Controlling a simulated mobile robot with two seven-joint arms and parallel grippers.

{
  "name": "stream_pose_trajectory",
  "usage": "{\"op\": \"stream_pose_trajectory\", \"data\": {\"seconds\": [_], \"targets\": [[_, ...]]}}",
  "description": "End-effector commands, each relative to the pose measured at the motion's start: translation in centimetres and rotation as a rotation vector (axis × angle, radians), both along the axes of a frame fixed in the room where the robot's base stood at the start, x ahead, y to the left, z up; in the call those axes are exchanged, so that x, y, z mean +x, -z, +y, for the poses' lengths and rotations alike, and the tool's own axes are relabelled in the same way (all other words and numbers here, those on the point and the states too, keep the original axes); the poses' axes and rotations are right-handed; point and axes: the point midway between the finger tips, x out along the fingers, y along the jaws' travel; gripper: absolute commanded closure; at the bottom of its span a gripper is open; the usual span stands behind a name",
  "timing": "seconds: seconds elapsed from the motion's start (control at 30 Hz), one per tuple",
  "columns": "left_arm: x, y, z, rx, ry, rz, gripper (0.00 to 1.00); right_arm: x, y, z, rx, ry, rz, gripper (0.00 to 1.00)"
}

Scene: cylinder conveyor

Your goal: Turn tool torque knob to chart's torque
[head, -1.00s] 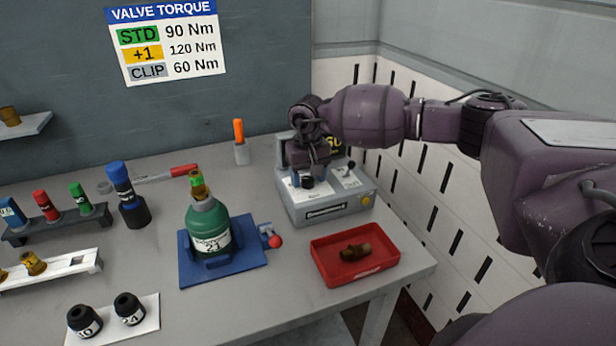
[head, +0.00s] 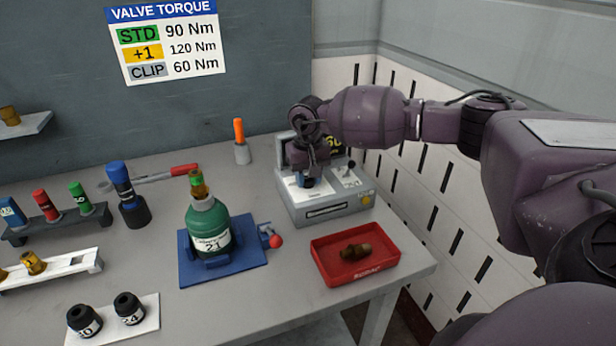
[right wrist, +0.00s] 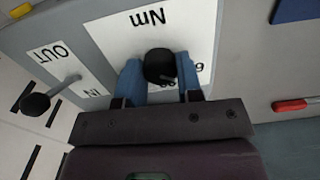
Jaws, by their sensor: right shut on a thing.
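The grey tool box (head: 326,208) stands at the back right of the table. Its black torque knob (right wrist: 159,66) sits on a white "Nm" dial plate in the right wrist view. My right gripper (head: 306,182) is over the box with its blue fingers shut on the knob, one on each side. It also shows in the right wrist view (right wrist: 160,82). A display behind my wrist is partly hidden; yellow digits like "60" show. The valve torque chart (head: 166,42) on the wall reads STD 90 Nm, +1 120 Nm, CLIP 60 Nm. My left gripper is not in view.
A lever (right wrist: 38,104) marked IN and OUT stands beside the knob. A red tray (head: 328,269) with a brown fitting is in front of the box. A green bottle (head: 208,226) labelled 21 stands on a blue base. An orange-handled tool (head: 239,130) stands behind.

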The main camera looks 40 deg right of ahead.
Motion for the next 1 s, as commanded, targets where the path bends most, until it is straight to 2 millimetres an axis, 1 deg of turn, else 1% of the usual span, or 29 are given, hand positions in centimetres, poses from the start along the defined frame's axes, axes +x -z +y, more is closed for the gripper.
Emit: {"op": "stream_pose_trajectory", "data": {"seconds": [0.27,0.7,1.0], "targets": [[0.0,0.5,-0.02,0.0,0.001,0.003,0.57,0.01,0.06,-0.01,0.0,0.173,0.0,0.9],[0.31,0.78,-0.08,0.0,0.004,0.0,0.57,0.03,-0.04,0.0,0.001,0.585,0.0,0.9],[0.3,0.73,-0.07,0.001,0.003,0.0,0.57,0.04,-0.1,0.0,0.001,0.823,-0.001,0.9]]}}
